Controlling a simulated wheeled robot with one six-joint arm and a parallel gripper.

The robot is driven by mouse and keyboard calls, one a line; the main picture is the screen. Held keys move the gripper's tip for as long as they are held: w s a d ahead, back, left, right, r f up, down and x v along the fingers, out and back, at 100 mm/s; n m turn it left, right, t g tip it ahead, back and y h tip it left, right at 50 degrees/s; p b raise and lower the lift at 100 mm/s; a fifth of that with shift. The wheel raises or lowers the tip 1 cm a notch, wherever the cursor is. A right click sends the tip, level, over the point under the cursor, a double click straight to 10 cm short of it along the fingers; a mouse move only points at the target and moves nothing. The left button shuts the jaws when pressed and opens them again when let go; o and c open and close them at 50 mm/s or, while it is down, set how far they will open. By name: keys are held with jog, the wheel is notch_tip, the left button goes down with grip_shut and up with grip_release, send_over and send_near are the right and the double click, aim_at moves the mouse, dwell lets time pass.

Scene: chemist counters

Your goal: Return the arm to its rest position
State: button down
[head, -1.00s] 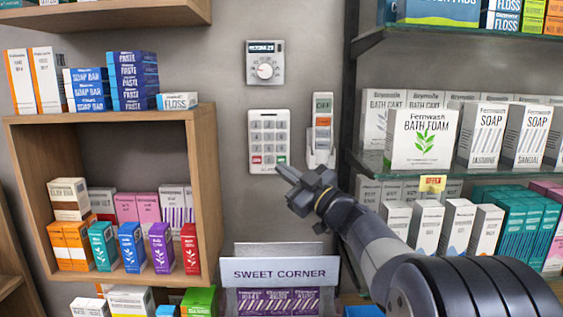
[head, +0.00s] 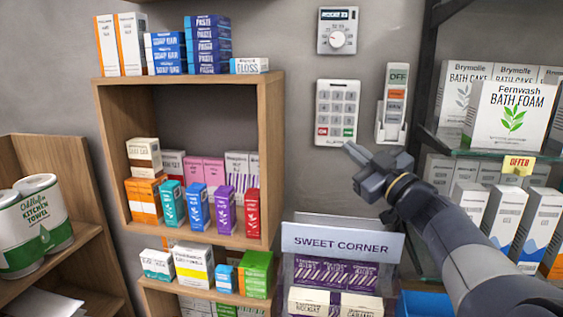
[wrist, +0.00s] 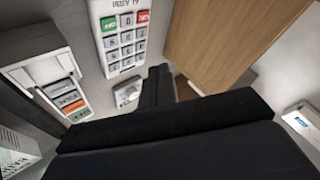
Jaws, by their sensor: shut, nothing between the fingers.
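My arm reaches in from the lower right of the head view. My gripper (head: 366,160) is shut and empty, in front of the wall just below the alarm keypad (head: 337,112). It looks apart from the keypad, though the exact gap is hard to judge. In the wrist view my dark fingers (wrist: 160,90) point toward the wall. The keypad (wrist: 122,38) shows above them, with a green and a red key. The holder with the OFF switch (head: 393,103) is right of the keypad.
A dial thermostat (head: 337,32) is above the keypad. A wooden shelf (head: 98,120) with small boxes stands left. The SWEET CORNER display (head: 340,246) is below my gripper. A glass shelf (head: 450,148) with a Bath Foam box (head: 510,110) is close on the right.

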jog(key=shift+r, duration=0.3)
jog(key=shift+a, duration=0.15)
